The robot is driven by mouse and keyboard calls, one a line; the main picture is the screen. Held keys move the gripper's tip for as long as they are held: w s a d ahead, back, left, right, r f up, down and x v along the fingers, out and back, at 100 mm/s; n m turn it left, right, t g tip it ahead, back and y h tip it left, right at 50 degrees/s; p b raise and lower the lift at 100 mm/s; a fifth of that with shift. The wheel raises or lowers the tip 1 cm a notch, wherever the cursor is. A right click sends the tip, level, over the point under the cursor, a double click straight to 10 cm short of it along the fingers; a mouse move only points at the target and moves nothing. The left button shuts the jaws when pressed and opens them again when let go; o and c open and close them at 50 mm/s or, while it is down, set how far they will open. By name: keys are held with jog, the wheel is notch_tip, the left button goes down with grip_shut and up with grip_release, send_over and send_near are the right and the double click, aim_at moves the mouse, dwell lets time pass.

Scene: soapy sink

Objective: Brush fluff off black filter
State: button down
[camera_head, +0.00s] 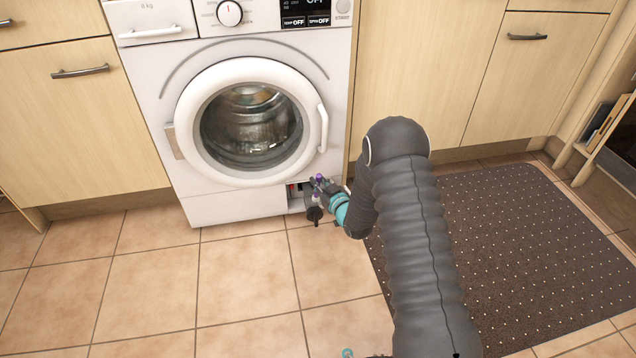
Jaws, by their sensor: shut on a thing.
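My gripper (318,193) is in front of the lower right corner of the white washing machine (240,205). It is shut on a small dark rounded thing that looks like the black filter (314,213). The filter hangs just below the fingers, above the tiled floor. Fluff on it is too small to make out, and I see no brush that I can name. Behind the gripper, a small open compartment (296,198) at the machine's base shows something red and dark inside. The gripper hides part of this opening.
The machine's round door (252,122) is shut, with its handle on the right. Wooden cupboards (80,117) stand on both sides. A dark dotted mat (530,235) lies at the right. Tiled floor (150,285) in front and left is clear. A shelf unit stands at the far right.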

jog(key=s+d+r+p, duration=0.1)
jog(key=s+r, duration=0.3)
jog(key=shift+s+d, duration=0.2)
jog(key=shift+s, duration=0.15)
dwell(0.3)
